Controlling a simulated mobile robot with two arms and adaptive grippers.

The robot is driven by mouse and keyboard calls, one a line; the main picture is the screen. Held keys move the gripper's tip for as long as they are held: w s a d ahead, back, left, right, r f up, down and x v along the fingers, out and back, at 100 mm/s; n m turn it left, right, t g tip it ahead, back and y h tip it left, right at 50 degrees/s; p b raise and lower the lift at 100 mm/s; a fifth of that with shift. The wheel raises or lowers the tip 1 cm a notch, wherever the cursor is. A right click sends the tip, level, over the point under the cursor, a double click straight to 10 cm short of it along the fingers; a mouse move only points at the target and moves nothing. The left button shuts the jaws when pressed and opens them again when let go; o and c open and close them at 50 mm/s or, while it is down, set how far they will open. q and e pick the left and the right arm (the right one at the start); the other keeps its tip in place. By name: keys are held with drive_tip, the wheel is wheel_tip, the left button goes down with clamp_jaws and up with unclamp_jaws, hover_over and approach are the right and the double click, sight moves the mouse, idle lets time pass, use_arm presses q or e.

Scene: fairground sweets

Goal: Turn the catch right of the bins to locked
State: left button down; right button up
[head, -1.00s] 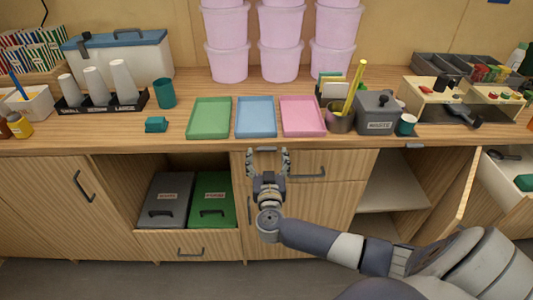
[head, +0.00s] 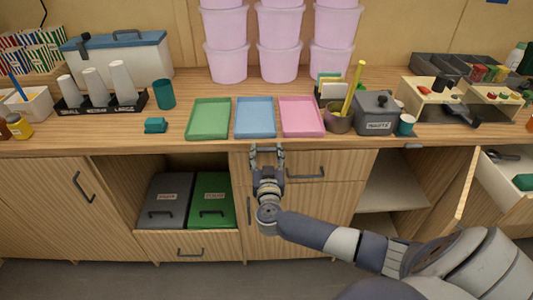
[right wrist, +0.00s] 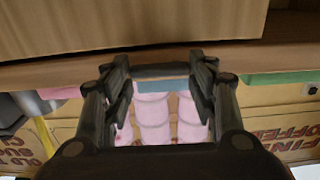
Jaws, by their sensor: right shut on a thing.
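The grey bin (head: 168,206) and the green bin (head: 212,208) stand in an open compartment below the counter. My right gripper (head: 267,153) is just right of and above them, at the cabinet front under the counter's edge. Its two fingers are shut on the catch, which shows as a dark bar (right wrist: 160,71) spanning between the fingertips in the right wrist view. In the head view the fingers mostly hide the catch, and I cannot tell its locked or unlocked setting. My left gripper is not in view.
The wooden counter (head: 350,145) overhangs the cabinet. A drawer handle (head: 308,175) is close right of my gripper. A cabinet door (head: 462,190) stands open further right. Green (head: 209,118), blue (head: 255,117) and pink (head: 301,116) trays lie above on the counter.

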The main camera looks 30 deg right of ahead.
drive_tip(key=shift+m+p, duration=1.4)
drive_tip(key=shift+p, duration=1.75)
drive_tip(key=shift+f+m+p, duration=0.3)
drive_tip(key=shift+m+p, duration=0.05)
drive_tip(key=shift+m, duration=0.35)
drive_tip(key=m, duration=0.2)
drive_tip(key=shift+a+f+m+b, duration=0.1)
drive_tip(key=shift+f+m+b, duration=0.2)
drive_tip(key=shift+f+m, duration=0.1)
drive_tip(key=m, duration=0.2)
drive_tip(key=m+b, duration=0.1)
drive_tip(key=shift+w+a+f+m, duration=0.1)
drive_tip(key=shift+f+m, duration=0.15)
drive_tip(key=shift+m, duration=0.05)
drive_tip(key=m+b, duration=0.1)
drive_tip(key=m, duration=0.3)
drive_tip(key=shift+w+a+f+b, duration=0.15)
drive_tip(key=shift+a+f+b, duration=0.05)
drive_tip(key=shift+b, duration=0.2)
drive_tip(key=shift+w+a+m+b, duration=0.15)
drive_tip(key=shift+m+b, duration=0.4)
drive_tip(key=shift+m, duration=1.05)
drive_tip(key=o, duration=1.1)
drive_tip(key=shift+c, duration=0.2)
